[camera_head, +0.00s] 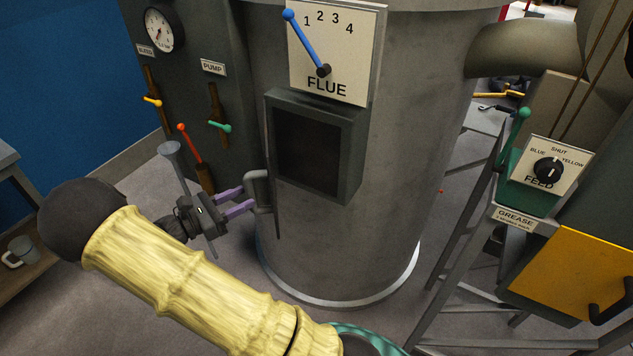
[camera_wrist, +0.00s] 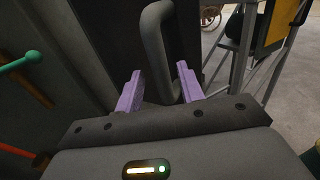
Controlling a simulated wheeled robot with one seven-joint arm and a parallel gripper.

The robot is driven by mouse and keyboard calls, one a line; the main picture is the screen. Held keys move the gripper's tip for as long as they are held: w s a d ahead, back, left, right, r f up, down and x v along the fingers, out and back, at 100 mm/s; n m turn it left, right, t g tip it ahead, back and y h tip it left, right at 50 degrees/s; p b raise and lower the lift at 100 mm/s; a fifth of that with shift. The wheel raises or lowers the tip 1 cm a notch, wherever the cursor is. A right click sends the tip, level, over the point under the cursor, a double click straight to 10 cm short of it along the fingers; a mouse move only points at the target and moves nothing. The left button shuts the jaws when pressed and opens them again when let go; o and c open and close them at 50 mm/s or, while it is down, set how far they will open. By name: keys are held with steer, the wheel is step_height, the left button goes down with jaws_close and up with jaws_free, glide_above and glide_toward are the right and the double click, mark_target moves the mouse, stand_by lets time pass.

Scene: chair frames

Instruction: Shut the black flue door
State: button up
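The black flue door stands swung open at the left side of the flue box (camera_head: 354,150), and I see it nearly edge-on (camera_head: 273,165). The box's dark opening is uncovered. The door's grey bar handle (camera_head: 259,188) faces left, towards my gripper (camera_head: 248,197). In the wrist view, the door is a dark panel (camera_wrist: 104,38) behind the curved handle (camera_wrist: 152,35). The two purple fingers (camera_wrist: 160,85) are apart, with the lower part of the handle between them. A gap shows on the left finger's side. I cannot tell whether the right finger touches the handle.
The flue dial (camera_head: 340,50) with a blue pointer sits above the box. Several coloured levers (camera_head: 220,126) are on the panel at left. A feed stand with a yellow panel (camera_head: 575,270) stands at right.

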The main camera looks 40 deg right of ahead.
steer(key=shift+s+d+f, duration=0.1)
steer(key=shift+d, duration=1.05)
steer(key=shift+a, duration=0.15)
jaws_close()
steer(key=shift+s+d+p, duration=0.2)
steer(key=shift+s+d, duration=0.65)
steer(key=shift+d, duration=0.2)
steer(key=shift+s+d+p, duration=0.15)
steer(key=shift+s+d, duration=0.65)
steer(key=shift+d, duration=0.2)
steer(key=shift+s+d, duration=0.35)
steer(key=shift+d, duration=0.4)
steer(key=shift+s+d, duration=0.4)
steer(key=shift+d, duration=0.4)
steer(key=shift+s+d, duration=0.35)
steer(key=shift+d, duration=0.4)
steer(key=shift+d, duration=0.15)
